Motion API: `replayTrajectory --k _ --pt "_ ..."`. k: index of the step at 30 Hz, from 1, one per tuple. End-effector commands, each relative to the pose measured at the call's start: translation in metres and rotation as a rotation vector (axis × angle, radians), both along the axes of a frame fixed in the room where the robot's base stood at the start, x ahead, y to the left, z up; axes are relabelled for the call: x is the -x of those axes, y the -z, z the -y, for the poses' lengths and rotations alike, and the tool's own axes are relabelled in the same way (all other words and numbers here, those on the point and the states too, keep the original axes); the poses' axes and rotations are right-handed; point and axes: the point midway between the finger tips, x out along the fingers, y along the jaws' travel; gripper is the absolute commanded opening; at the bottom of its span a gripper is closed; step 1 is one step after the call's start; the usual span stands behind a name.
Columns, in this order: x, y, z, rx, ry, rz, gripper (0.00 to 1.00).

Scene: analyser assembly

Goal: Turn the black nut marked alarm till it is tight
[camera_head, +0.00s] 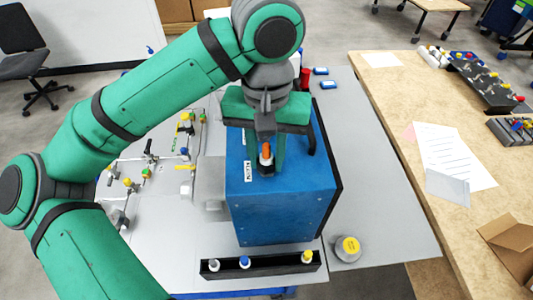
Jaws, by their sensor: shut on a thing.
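The blue analyser box (285,205) stands on the grey table. A white label (249,171), which seems to read ALARM, is on its top left part. Beside the label is a small dark nut (266,170), with a white and orange-tipped part (266,152) above it. My gripper (266,158) reaches down from above onto this spot and is shut around the nut. The fingers and the part hide much of the nut, so its thread and seating cannot be seen.
A black handle (308,135) rises at the box's right. A black rack (262,264) with several capped parts lies in front. A yellow-topped jar (347,249) stands at the front right. Fittings and tubing (150,165) cover the panel on the left. The grey table right of the box is clear.

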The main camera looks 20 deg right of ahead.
Motion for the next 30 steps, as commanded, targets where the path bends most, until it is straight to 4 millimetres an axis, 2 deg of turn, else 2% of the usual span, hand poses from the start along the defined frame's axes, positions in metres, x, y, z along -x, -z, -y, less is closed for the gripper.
replayTrajectory --k 4,5,6,16,30 --pt "-0.0011 -0.0019 -0.0011 -0.001 -0.005 0.005 0.01" --pt "-0.0011 -0.0019 -0.0011 -0.001 -0.005 0.005 0.35" --pt "-0.0011 -0.0019 -0.0011 -0.001 -0.006 0.005 0.39" --pt "-0.0005 -0.0009 -0.0004 -0.001 -0.037 0.003 0.39" --pt "-0.0001 -0.0009 0.0000 -0.002 -0.581 0.004 0.39"
